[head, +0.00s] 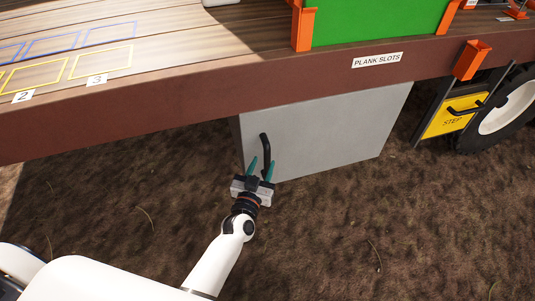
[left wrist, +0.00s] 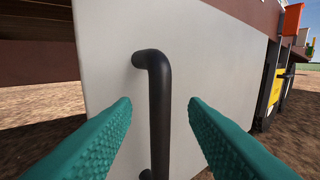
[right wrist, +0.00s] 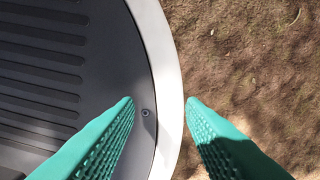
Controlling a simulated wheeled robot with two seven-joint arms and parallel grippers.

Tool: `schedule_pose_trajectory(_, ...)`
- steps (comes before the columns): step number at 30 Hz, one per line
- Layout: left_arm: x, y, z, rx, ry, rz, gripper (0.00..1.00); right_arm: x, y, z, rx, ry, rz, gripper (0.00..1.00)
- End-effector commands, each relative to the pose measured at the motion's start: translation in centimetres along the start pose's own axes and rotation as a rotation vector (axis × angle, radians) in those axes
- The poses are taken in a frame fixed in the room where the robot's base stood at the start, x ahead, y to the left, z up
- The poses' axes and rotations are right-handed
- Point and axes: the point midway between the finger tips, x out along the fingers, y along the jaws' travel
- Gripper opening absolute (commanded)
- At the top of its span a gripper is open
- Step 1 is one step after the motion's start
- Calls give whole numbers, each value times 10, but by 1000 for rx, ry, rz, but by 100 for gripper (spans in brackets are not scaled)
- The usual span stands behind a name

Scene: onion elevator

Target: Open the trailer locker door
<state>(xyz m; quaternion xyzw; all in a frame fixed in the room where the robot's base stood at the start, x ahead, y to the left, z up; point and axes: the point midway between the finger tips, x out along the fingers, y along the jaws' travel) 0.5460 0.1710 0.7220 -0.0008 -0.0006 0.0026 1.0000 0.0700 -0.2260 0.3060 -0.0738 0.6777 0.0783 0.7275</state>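The trailer locker (head: 335,125) is a light grey box under the trailer deck, and its door shows close up in the left wrist view (left wrist: 215,60). The door looks shut. A black vertical bar handle (head: 266,148) is on its left part; it also shows in the left wrist view (left wrist: 160,105). My left gripper (head: 260,168) is open in front of the handle. In the left wrist view the handle stands between the two green fingers, with gaps on both sides. My right gripper (right wrist: 160,100) is open and empty, above my own base and the ground.
The brown trailer deck edge (head: 200,105) runs above the locker, with a "PLANK SLOTS" label (head: 377,60). A yellow step panel (head: 452,115) and a wheel (head: 508,108) are to the right. The bare ground (head: 340,230) before the locker is clear.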

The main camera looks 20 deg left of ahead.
Motion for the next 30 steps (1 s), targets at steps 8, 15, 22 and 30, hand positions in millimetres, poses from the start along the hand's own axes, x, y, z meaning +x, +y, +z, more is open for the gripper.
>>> schedule_pose_trajectory(8, 42, 0, -1, -1, 0, 0, 40, 5, -9, 17, -1, -26, -11, 36)
schedule_pose_trajectory(15, 51, 0, -1, 0, 2, 0, 40, 5, -14, 16, 1, -26, -17, 36)
schedule_pose_trajectory(22, 50, 0, -1, 0, 2, 0, 32, 5, -14, 14, 1, -22, -18, 36)
schedule_pose_trajectory(30, 50, 0, -1, 0, 2, 0, 0, 5, -14, 11, 1, -19, -17, 36)
